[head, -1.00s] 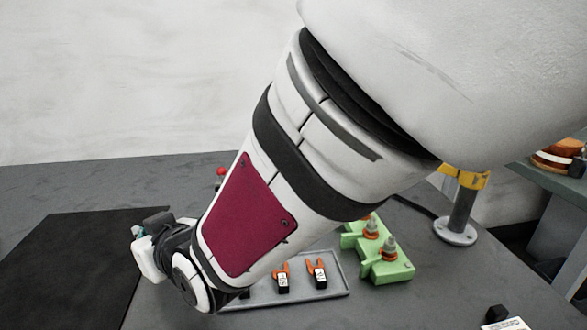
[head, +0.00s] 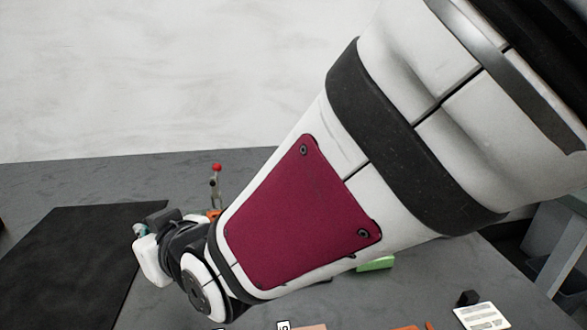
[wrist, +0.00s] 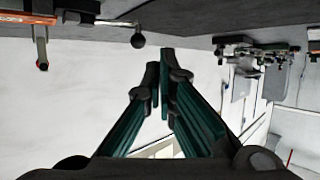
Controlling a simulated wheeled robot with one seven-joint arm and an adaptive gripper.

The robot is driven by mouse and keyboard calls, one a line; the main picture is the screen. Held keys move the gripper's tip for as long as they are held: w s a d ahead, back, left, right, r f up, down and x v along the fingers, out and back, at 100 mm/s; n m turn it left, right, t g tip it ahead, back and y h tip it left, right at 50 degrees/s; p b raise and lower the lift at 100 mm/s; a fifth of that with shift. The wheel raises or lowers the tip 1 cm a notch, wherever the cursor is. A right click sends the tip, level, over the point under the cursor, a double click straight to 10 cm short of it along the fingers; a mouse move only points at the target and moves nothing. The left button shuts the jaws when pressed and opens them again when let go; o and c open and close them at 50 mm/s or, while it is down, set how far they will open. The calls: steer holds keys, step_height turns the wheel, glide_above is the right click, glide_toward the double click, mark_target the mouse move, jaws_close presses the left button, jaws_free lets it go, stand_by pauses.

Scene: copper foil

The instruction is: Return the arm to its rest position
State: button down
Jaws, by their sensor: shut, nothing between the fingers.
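My arm crosses the head view from the upper right down to the lower left, with its wrist over the table (head: 90,180) near the black mat (head: 60,260). My gripper is hidden behind the wrist in the head view. In the wrist view my gripper (wrist: 160,72) shows two dark green fingers with their tips together, shut and empty. A pale wall fills much of the space beyond the fingers.
A lever with a red knob (head: 216,168) stands just behind my wrist. A green block (head: 376,264) shows partly below my arm. A small black block (head: 468,298) and a white card (head: 474,317) lie at the lower right. The wrist view shows cluttered equipment (wrist: 255,52) at right.

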steer(key=s+a+v, duration=0.1)
steer(key=v, duration=0.4)
steer(key=w+d+f+m+g+h, duration=0.15)
steer(key=d+m+h, duration=0.55)
steer(key=d, duration=2)
steer(key=s+d+f+m+g+h, duration=0.1)
steer(key=s+d+m+g+h, duration=0.35)
steer(key=s+d, duration=1.15)
step_height(320, 180, up, 20)
steer(key=s+a+t+p, duration=0.1)
steer(key=t+p, duration=0.1)
steer(key=p, duration=1.7)
steer(key=shift+t, duration=0.3)
